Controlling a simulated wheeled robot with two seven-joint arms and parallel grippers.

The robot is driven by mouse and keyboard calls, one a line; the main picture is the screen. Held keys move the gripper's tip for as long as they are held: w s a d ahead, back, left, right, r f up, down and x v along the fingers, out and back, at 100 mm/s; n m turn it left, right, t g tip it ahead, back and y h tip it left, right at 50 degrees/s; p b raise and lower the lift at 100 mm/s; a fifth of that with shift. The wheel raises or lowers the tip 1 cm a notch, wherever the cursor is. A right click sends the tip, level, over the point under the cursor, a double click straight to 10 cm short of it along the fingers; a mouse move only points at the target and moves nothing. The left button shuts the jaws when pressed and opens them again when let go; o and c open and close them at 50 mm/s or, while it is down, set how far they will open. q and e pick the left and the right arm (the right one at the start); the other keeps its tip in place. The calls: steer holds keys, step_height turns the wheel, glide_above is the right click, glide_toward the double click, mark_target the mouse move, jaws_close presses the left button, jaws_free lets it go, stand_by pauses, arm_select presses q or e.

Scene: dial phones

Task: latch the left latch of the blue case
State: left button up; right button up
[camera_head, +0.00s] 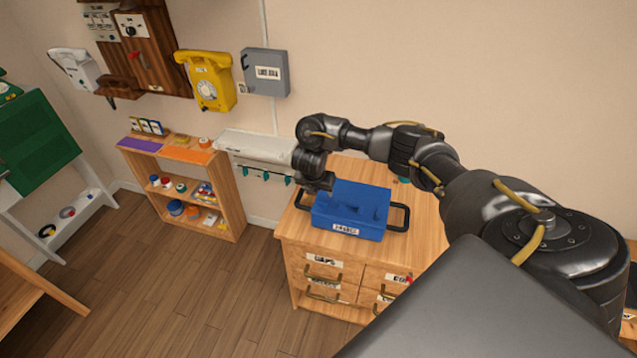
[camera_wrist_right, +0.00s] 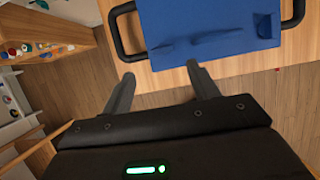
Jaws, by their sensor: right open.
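The closed-looking blue case (camera_head: 365,222) lies on the wooden drawer cabinet (camera_head: 415,195), with a black handle at each side and a label on its front. My right gripper (camera_head: 318,185) is over the case's left rear part in the head view. In the right wrist view, the blue case (camera_wrist_right: 215,50) is at the top, with a black handle (camera_wrist_right: 118,38) at its left. My right gripper (camera_wrist_right: 160,70) is open there, its two fingers apart and empty, just short of the case's edge. The left latch cannot be made out clearly. My left gripper is out of view.
A wooden shelf (camera_head: 160,168) with small items stands to the left. A yellow dial phone (camera_head: 208,80) and a grey box (camera_head: 266,72) hang on the wall behind. The cabinet has labelled drawers. The wood floor in front is clear.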

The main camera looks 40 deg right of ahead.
steer(key=shift+b+v, duration=0.3)
steer(key=shift+v, duration=0.6)
steer(key=shift+s+d, duration=0.1)
steer(key=shift+s, duration=0.1)
steer(key=shift+f, duration=0.15)
